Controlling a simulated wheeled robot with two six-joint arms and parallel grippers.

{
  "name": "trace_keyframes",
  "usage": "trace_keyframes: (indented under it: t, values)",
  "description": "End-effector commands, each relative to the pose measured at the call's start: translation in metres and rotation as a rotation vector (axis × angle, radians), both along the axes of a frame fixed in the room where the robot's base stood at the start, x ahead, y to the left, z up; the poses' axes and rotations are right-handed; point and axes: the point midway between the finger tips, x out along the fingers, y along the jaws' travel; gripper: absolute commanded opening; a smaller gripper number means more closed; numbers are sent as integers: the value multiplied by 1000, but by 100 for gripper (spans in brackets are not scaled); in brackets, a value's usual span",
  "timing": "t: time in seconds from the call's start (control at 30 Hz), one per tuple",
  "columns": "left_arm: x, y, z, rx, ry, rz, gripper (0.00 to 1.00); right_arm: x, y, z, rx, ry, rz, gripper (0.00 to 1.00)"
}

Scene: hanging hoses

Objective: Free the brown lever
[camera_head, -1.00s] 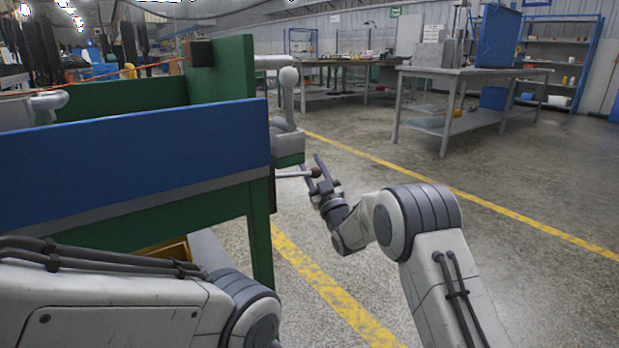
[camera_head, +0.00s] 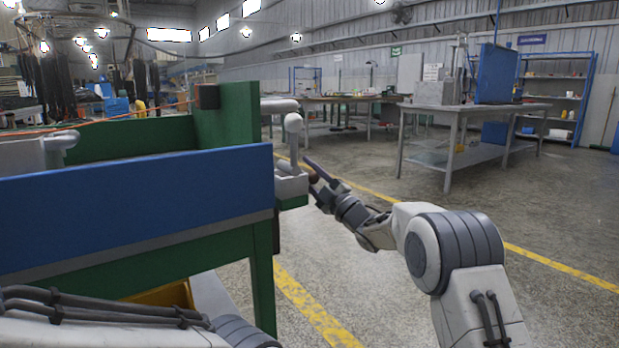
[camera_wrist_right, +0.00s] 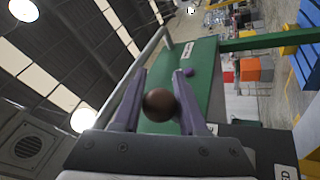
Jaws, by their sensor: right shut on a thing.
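The brown lever shows as a round brown knob (camera_head: 314,177) beside the right end of the green and blue machine (camera_head: 130,212). Its rod is hard to make out now. My right gripper (camera_head: 312,172) is shut on the knob. In the right wrist view the brown knob (camera_wrist_right: 160,104) sits between the two fingers of my right gripper (camera_wrist_right: 158,95). My left arm shows at the lower left in the head view, but its gripper is out of frame.
A white upright fitting (camera_head: 293,125) with a rounded top stands at the machine's right end, close to my right gripper. A grey metal table (camera_head: 475,108) stands farther back right. The floor (camera_head: 560,215) to the right is open.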

Motion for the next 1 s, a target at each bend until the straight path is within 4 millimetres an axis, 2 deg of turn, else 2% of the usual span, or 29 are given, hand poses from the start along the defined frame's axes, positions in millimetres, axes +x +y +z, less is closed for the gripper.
trace_keyframes:
  t: [0.57, 0.6, 0.67, 0.7, 1.0]
  values:
    - [0, 0, 1, 0, 0, 0, 18, -4, 6, 7, -30, -30, 6, 0]
    - [0, 0, 1, 0, 0, 0, 18, -4, 6, 8, -29, -31, 6, 45]
    - [0, 0, 1, 0, 0, 0, 18, -4, 6, 8, -29, -31, 6, 68]
    - [0, 0, 1, 0, 0, 0, 18, -4, 6, 8, -28, -30, 7, 71]
    - [0, 0, 1, 0, 0, 0, 18, -3, 2, 4, -30, -23, 2, 71]
